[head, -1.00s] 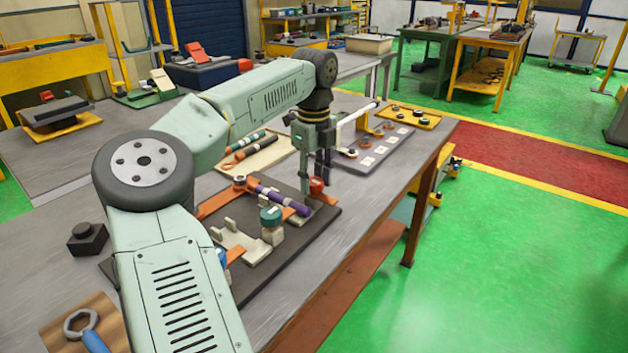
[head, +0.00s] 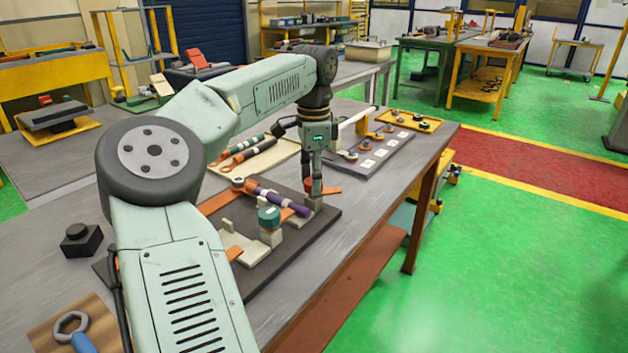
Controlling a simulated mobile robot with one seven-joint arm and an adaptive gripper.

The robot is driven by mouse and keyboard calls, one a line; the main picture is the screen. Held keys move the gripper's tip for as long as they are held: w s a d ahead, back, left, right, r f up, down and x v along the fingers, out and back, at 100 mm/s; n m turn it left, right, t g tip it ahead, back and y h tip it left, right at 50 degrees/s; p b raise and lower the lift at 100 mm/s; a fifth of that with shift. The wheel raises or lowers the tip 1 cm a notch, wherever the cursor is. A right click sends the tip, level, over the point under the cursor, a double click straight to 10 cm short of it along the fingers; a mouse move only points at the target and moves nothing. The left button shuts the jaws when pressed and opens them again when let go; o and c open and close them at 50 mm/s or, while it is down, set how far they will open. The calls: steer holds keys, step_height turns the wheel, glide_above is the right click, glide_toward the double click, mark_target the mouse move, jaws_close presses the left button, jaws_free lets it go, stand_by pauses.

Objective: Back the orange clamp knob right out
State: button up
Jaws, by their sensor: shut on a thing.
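My gripper (head: 312,190) points straight down at the right corner of the dark fixture plate (head: 300,238). It is shut on the orange clamp knob (head: 307,185), which is mostly hidden by the fingers. A flat orange piece (head: 328,190) shows just right of the fingers, above a pale block (head: 313,203). A purple rod (head: 283,200) lies across the plate beside the gripper.
A cream tray (head: 277,158) with dark and orange tools lies behind the fixture. A grey tray (head: 375,150) with small round parts and white labels lies to the right. A black block (head: 81,240) and a blue-handled wrench (head: 75,330) are at the left. The table's right edge is clear.

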steer(key=shift+o, duration=0.2)
steer(key=n, duration=0.3)
steer(key=shift+a+f+n, duration=0.1)
steer(key=shift+f+n, duration=0.25)
steer(key=shift+n, duration=0.05)
steer(key=shift+s+n, duration=0.1)
steer(key=shift+n, duration=1.9)
steer(key=shift+c, duration=0.2)
steer(key=o, duration=0.9)
steer(key=shift+a, duration=0.1)
steer(key=shift+o, duration=1.3)
steer(key=shift+r, duration=0.15)
steer(key=shift+r, duration=0.15)
